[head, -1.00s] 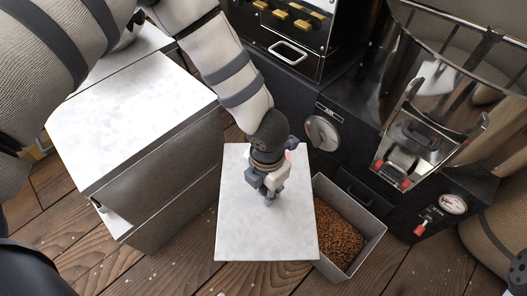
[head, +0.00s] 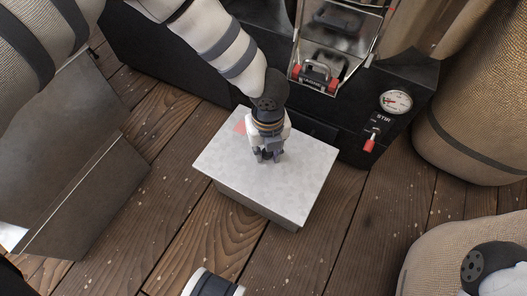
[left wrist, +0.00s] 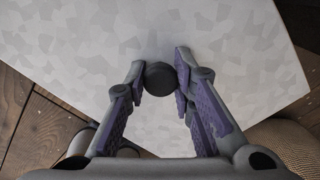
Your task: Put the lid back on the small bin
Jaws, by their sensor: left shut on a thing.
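The lid (head: 300,183) is a flat pale metal plate with a reddish mark near its upper left corner. It lies over the small bin (head: 252,207), whose front wall shows below the lid's edge; the bin's inside is hidden. I cannot tell if the lid is fully seated. My left gripper (head: 268,156) is over the middle of the lid, shut on its knob. In the left wrist view, the dark round knob (left wrist: 160,78) is between the fingertips, above the mottled plate. My right gripper is not clearly in view; a dark, round-ended arm part of mine shows at lower right.
A large metal bin (head: 75,165) stands at the left. The black roaster base (head: 350,130) with a gauge (head: 397,101) and a red-tipped lever (head: 370,144) is just behind. A burlap sack (head: 475,110) stands at the right.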

